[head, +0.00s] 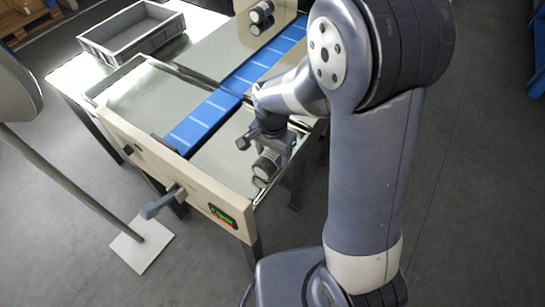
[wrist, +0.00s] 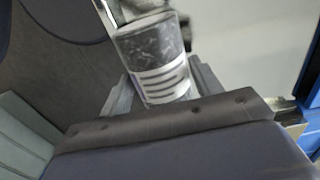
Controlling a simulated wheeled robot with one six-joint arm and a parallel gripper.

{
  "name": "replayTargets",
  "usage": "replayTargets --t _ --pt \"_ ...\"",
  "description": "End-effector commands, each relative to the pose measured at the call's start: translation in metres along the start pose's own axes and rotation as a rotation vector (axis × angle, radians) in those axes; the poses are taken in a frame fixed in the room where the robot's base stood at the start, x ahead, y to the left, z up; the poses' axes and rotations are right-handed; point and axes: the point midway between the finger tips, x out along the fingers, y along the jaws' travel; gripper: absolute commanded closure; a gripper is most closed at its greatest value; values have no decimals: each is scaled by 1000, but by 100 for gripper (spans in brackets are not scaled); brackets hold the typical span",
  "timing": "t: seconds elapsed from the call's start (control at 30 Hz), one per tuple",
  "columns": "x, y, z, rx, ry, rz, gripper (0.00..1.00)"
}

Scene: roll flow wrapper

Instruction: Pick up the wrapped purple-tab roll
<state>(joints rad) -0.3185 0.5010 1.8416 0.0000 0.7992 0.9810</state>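My gripper (head: 267,150) is at the right side of the machine, low over the grey plate beside the blue belt. A grey cylindrical roll (head: 266,166) with a pale band shows just below it in the head view. In the wrist view, a roll (wrist: 158,62) with a dark, mottled upper part and a white band with black stripes stands between the two fingers of my gripper (wrist: 165,88). The fingers lie close along both sides of it; I cannot tell whether they touch it.
The blue belt (head: 203,117) runs along the machine. More grey rolls (head: 260,14) are at its far end. An empty grey crate (head: 134,32) stands on the table at the upper left. A lever (head: 163,203) and a lit panel (head: 223,214) are on the machine's near side.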

Motion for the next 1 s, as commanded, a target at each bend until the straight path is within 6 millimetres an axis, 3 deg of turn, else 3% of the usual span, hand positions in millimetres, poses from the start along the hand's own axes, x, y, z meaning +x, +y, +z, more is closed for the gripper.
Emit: replayTargets --t 0.47,0.77,1.0 --pt "0 0 0 0 0 0 79" --pt "-6 -1 -1 0 2 -4 79" --pt "-49 -1 -1 0 5 -7 79"
